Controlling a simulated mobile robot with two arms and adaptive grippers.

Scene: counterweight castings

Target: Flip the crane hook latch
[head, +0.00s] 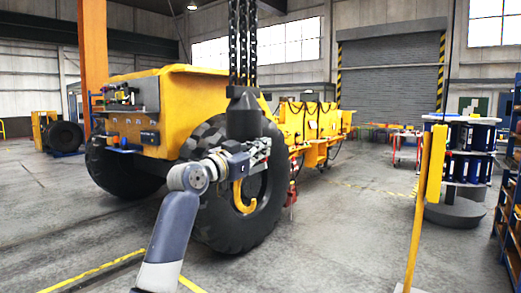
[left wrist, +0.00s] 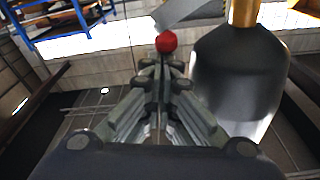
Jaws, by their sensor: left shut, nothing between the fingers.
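The crane hook block (head: 243,115) is a dark body hanging on chains, with a yellow hook (head: 239,198) below it. In the left wrist view the dark block (left wrist: 238,75) is on the right, with a gold-coloured part at its top. A grey latch bar (left wrist: 188,12) ends in a red knob (left wrist: 166,42). My left gripper (head: 265,147) is beside the hook, in front of the big tyre. In the left wrist view its fingers (left wrist: 161,66) are shut and empty, tips just below the red knob. I cannot tell whether they touch it. The latch is not clear in the head view.
A large yellow vehicle (head: 185,95) with big tyres stands close behind the hook. A yellow post (head: 426,200) stands at the right, near a rack of blue-and-white reels (head: 466,150) and shelving at the right edge. The floor at the left front is open.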

